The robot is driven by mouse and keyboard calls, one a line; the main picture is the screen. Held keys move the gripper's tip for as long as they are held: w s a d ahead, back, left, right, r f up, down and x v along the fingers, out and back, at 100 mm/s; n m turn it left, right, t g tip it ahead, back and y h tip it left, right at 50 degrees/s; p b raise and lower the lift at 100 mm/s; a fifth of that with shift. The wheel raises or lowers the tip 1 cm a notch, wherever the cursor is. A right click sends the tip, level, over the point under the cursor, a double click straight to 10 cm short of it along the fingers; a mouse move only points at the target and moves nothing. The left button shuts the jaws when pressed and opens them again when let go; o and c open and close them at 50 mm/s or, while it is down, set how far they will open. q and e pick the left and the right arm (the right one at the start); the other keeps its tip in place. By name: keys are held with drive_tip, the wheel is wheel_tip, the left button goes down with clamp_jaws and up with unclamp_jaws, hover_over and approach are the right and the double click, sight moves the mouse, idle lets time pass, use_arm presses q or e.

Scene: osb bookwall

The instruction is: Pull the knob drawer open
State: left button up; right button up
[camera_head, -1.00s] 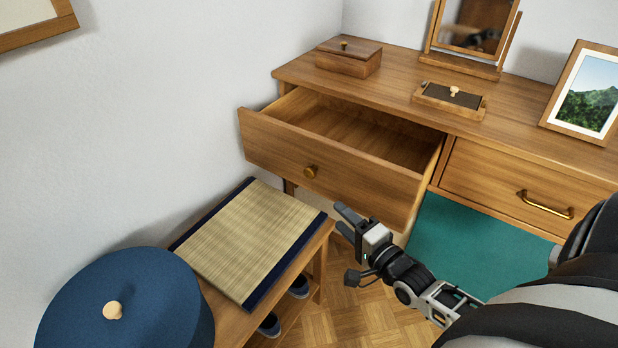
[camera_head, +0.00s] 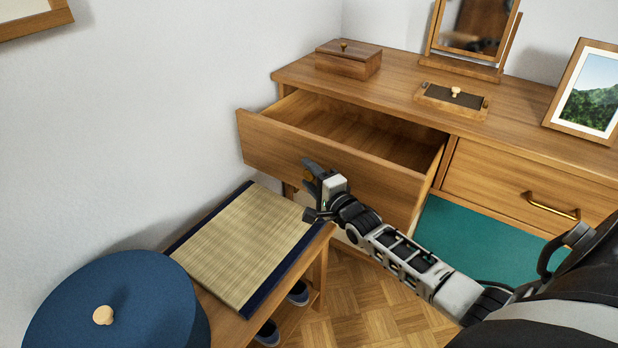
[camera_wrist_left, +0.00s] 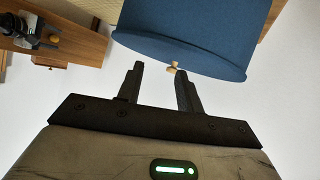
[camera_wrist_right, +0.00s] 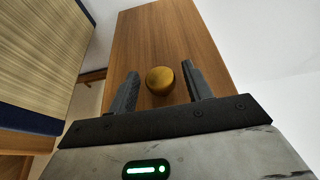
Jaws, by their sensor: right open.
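The knob drawer (camera_head: 270,144) stands well pulled out of the dresser, and its empty inside shows in the head view. Its round brass knob (camera_wrist_right: 160,80) lies between the two open fingers of my right gripper (camera_wrist_right: 162,88) in the right wrist view, with a gap on both sides. In the head view my right gripper (camera_head: 308,188) is at the drawer front and mostly covers the knob. My left gripper (camera_wrist_left: 158,82) is open in the left wrist view, with a blue round lidded thing (camera_wrist_left: 195,35) beyond its fingertips; it is not in the head view.
A bench with a tatami mat (camera_head: 235,245) and the blue round thing (camera_head: 110,305) stands at lower left, close to the drawer. A handled drawer (camera_head: 510,185) is shut at right. A wooden box (camera_head: 348,62), mirror (camera_head: 470,30) and picture frame (camera_head: 585,95) stand on the dresser.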

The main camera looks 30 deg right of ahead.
use_arm(q)
drive_tip(key=shift+s+f, duration=0.1)
drive_tip(key=shift+f, duration=0.05)
use_arm(e)
drive_tip(key=shift+w, duration=0.4)
